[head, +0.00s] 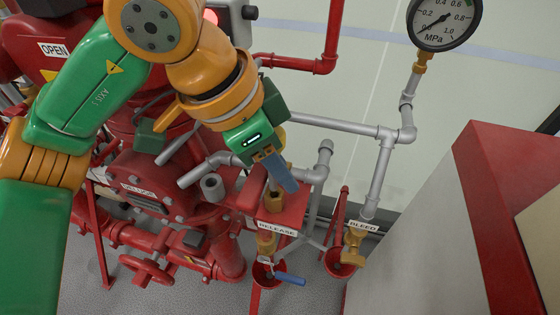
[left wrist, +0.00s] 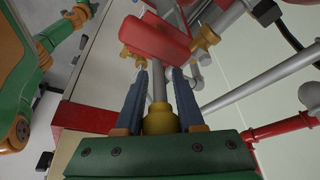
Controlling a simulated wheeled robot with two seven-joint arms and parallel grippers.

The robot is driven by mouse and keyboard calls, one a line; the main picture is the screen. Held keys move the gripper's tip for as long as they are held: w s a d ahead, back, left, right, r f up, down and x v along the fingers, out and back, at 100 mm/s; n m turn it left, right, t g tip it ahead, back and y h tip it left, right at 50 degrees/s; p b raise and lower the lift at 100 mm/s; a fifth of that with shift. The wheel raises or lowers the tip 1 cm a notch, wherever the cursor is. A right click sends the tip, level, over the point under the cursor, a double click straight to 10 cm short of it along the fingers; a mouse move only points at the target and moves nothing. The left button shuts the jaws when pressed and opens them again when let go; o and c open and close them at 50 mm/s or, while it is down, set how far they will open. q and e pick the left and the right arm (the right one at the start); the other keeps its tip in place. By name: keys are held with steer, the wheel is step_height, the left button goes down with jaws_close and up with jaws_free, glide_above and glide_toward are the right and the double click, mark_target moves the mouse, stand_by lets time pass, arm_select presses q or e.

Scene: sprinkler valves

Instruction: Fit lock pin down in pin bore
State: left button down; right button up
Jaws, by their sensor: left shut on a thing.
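My left gripper (head: 284,180) points down over the red bracket (head: 297,211) marked RELEASE. In the left wrist view, its blue fingers (left wrist: 160,82) are shut on the lock pin, which has a round yellow head (left wrist: 160,120) close to the palm and a grey shank (left wrist: 158,88) running out between the fingers toward the red block (left wrist: 157,38). A brass fitting (head: 275,201), which looks like the pin bore, stands on the bracket just beside the fingertips in the head view. The fingers hide the pin there, and I cannot tell whether its tip is in the bore.
A brass valve with a blue handle (head: 290,279) hangs below the bracket. The BLEED valve (head: 353,246) is to its right. Grey pipes (head: 335,127) and a pressure gauge (head: 441,20) stand behind. A red-edged cabinet (head: 470,200) fills the right side. Red valve bodies crowd the left.

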arm_select(q)
steer(key=shift+f+b, duration=0.35)
steer(key=shift+f, duration=0.05)
steer(key=shift+d+f, duration=0.1)
steer(key=shift+r+p, duration=0.45)
steer(key=shift+r, duration=0.05)
stand_by(1.1)
steer(key=shift+f, duration=0.2)
steer(key=shift+s+d+f+b, duration=0.1)
steer(key=shift+f+b, duration=0.3)
steer(key=shift+f, duration=0.05)
steer(key=shift+r+p, duration=0.6)
steer(key=shift+r, duration=0.1)
